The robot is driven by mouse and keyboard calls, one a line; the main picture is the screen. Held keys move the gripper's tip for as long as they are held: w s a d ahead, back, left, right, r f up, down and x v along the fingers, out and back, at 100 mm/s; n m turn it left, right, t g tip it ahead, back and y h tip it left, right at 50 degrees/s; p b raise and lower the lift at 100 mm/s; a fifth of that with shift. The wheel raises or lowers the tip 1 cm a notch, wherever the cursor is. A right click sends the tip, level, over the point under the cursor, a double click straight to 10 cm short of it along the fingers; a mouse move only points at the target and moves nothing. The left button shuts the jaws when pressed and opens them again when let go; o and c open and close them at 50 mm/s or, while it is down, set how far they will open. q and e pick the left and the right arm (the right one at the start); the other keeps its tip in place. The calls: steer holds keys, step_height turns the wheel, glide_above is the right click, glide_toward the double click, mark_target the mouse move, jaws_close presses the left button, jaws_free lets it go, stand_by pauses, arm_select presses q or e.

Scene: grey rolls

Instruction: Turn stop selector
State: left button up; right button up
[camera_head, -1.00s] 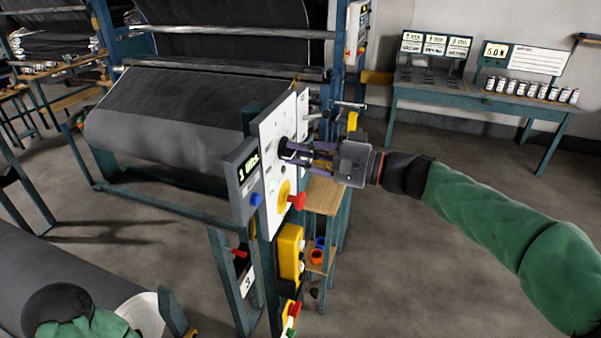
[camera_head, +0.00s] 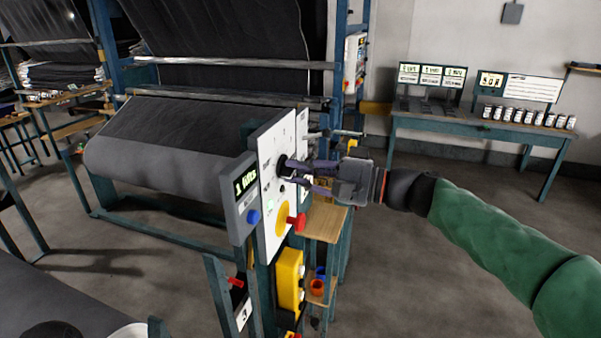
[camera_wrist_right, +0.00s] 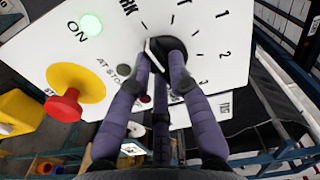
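The stop selector is a round black knob (camera_head: 283,164) on a white panel (camera_head: 275,215). In the right wrist view the selector (camera_wrist_right: 155,47) shows a pale-edged bar, with tick marks and the numbers 1, 2, 3 to its right and the words "AT STOP" to its lower left. My right gripper (camera_head: 291,172) reaches it from the right. In the right wrist view its purple fingertips (camera_wrist_right: 158,62) are close together on either side of the bar and appear to touch it. My left gripper is out of view.
A red button on a yellow disc (camera_wrist_right: 70,95) and a lit green ON lamp (camera_wrist_right: 91,24) are beside the selector. A grey display box (camera_head: 240,196) with a blue button adjoins the panel. A wooden shelf (camera_head: 322,222) sits below my right gripper. Floor at right is clear.

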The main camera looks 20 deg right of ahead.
steer(key=o, duration=0.4)
steer(key=shift+o, duration=0.2)
steer(key=v, duration=1.2)
